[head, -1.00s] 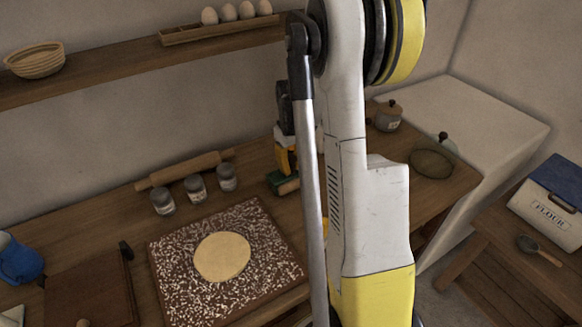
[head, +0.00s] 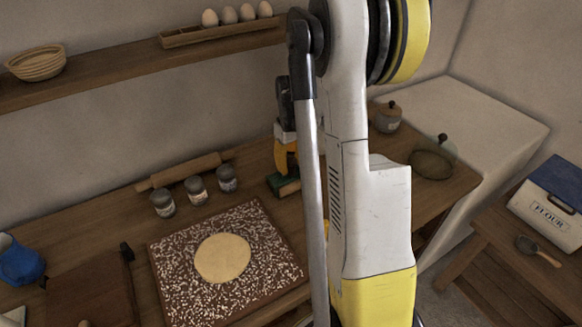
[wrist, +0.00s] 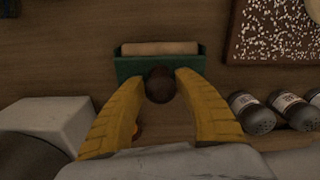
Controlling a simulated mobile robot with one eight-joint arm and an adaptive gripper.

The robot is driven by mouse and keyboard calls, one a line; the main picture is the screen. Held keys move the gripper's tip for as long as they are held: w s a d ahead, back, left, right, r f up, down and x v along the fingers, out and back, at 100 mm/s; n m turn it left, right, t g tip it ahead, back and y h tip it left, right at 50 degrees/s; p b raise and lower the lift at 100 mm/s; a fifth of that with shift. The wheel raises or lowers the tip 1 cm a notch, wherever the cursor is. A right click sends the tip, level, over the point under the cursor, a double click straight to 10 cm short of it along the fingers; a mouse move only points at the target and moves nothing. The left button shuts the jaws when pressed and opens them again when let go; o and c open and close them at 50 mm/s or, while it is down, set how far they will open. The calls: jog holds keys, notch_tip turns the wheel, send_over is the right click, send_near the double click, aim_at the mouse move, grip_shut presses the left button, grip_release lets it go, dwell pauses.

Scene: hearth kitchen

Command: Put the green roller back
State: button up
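The green roller, a green frame with a pale wooden cylinder, is at the back of the wooden counter in the head view (head: 286,186). In the wrist view its green body (wrist: 128,67) lies just beyond my fingertips. A dark round knob (wrist: 160,86) sits in front of that body, between the fingertips. My gripper (wrist: 160,78) has yellow fingers, one on each side of the knob. Whether they press on it or leave a narrow gap is not clear. In the head view my gripper (head: 286,168) is right above the roller, partly hidden by my arm.
A speckled board (head: 180,275) with flat dough (head: 222,258) is in front. A white block (wrist: 48,122) stands at the left in the wrist view. A lidded pot (head: 387,117) is farther right.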

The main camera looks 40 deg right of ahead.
notch_tip(320, 180, up, 11)
jog(key=p, duration=0.3)
jog(key=shift+s+a+f, duration=0.1)
jog(key=shift+f, duration=0.05)
jog(key=s+a+r+t+h, duration=0.15)
jog(key=a+r, duration=0.25)
jog(key=a, duration=0.4)
jog(key=s+a+r+t+y, duration=0.15)
jog(key=a+r, duration=0.25)
jog(key=a, duration=0.5)
jog(key=s+a+t, duration=0.4)
jog(key=s+a, duration=0.4)
jog(key=a, duration=0.4)
jog(key=shift+s+n, duration=0.35)
jog(key=shift+n, duration=0.05)
